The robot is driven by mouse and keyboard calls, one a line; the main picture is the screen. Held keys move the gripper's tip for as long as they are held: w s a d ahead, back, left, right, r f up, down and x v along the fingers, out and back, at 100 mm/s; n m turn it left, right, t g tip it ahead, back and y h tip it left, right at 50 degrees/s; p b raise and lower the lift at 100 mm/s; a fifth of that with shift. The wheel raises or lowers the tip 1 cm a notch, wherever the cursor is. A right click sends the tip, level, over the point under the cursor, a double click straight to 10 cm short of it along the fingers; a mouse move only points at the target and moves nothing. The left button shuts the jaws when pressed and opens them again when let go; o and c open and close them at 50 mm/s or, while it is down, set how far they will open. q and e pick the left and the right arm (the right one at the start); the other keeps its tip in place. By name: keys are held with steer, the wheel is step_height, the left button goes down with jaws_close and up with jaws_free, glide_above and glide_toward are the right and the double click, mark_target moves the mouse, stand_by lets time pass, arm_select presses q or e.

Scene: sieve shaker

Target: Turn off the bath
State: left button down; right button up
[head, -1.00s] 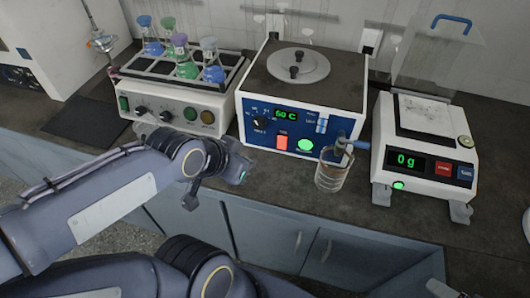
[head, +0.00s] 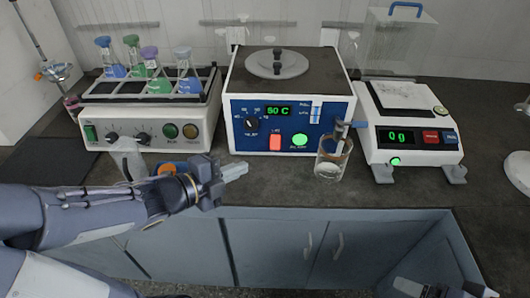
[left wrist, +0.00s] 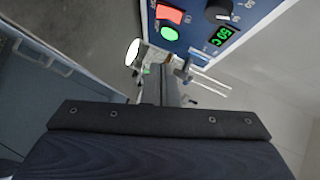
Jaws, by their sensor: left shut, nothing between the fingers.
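The bath (head: 240,95) is a white box with a blue front panel and a round lid. Its display (head: 278,110) is lit and reads 50 C. A red switch (head: 275,141) and a green lit button (head: 299,139) sit low on the panel, with a black knob at the left. The left wrist view shows the red switch (left wrist: 169,14), green button (left wrist: 170,34) and display (left wrist: 222,36). My left gripper (head: 235,172) is shut and empty, in front of and below the panel, apart from it. My right gripper (head: 440,290) is partly cut off at the bottom right edge.
A glass beaker (head: 330,160) stands by the bath's front right corner, under a spout. A balance (head: 385,150) is at the right. A shaker (head: 105,112) holding several flasks is at the left. Blue cabinets (head: 280,250) lie below the bench edge.

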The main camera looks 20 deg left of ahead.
arm_select(q)
steer(key=b, duration=0.3)
glide_toward(279, 146)
steer(key=d, duration=0.2)
steer(key=w+d, duration=0.1)
steer(key=d, duration=0.1)
steer(key=shift+w+d+f, duration=0.15)
steer(key=shift+d+f, duration=0.1)
steer(key=shift+w+a+f+p, duration=0.1)
steer(key=shift+w+a+f, duration=0.1)
steer(key=shift+w, duration=0.4)
steer(key=shift+w+a+f+p, duration=0.1)
steer(key=shift+w+a+f, duration=0.1)
steer(key=shift+w, duration=0.4)
steer(key=shift+w+a+f+p, duration=0.15)
steer(key=shift+w+a, duration=0.1)
steer(key=shift+w, duration=0.3)
steer(key=f+b, duration=0.1)
steer(key=b, duration=0.1)
steer(key=shift+w+t+b, duration=0.15)
steer(key=shift+t+b, duration=0.15)
steer(key=shift+b, duration=0.1)
steer(key=shift+r+p, duration=0.4)
